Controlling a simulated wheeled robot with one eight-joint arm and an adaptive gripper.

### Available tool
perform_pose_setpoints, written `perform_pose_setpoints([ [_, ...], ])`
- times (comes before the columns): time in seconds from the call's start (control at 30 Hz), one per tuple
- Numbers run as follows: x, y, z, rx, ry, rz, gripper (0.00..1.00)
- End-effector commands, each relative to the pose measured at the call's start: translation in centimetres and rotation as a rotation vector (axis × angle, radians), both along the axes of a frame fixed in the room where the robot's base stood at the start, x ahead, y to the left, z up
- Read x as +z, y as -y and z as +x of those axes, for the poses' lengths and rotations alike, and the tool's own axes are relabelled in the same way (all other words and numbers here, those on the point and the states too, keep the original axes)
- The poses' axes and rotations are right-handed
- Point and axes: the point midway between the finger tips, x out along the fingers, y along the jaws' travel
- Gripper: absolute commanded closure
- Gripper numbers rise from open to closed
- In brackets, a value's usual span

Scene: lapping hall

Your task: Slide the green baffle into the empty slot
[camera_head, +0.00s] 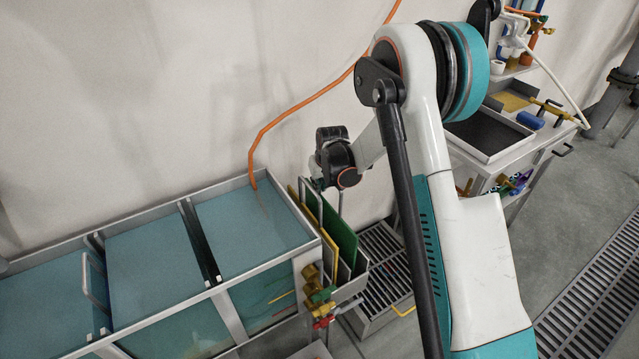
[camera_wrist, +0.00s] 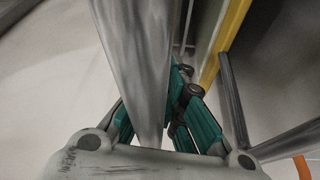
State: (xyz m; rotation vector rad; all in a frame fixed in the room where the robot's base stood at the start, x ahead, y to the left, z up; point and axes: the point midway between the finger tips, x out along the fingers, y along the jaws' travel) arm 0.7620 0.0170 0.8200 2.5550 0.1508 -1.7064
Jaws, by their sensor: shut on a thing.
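The green baffle (camera_head: 340,236) stands upright in a narrow rack at the right end of the tank, beside a yellow plate (camera_head: 311,203). My gripper (camera_head: 319,183) is just above these plates, at the upper end of thin grey uprights. In the wrist view, the teal fingers of my gripper (camera_wrist: 180,122) are shut on a grey metal bar (camera_wrist: 135,60) that looks like a handle. I cannot tell which plate this bar joins. A yellow edge (camera_wrist: 232,40) shows close to the right of the fingers. The slot cannot be clearly picked out.
The water tank (camera_head: 234,290) has several sections with metal dividers; one divider has a loop handle (camera_head: 88,282). Brass valves (camera_head: 312,275) stick out at its right front corner. An orange hose (camera_head: 300,108) hangs along the wall. A slatted tray (camera_head: 385,262) and a workbench (camera_head: 540,150) lie right.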

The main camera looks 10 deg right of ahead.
Motion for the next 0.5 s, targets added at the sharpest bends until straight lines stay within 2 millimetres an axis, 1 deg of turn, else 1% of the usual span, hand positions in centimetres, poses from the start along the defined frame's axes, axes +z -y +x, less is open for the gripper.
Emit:
perform_pose_setpoints([
  [0.17,0.6,0.0,0.0,0.0,0.0,0.0,1.0],
  [0.4,3.6,0.0,0.0,0.0,0.0,0.0,1.0],
  [0.5,4.4,0.0,0.0,0.0,0.0,0.0,1.0],
])
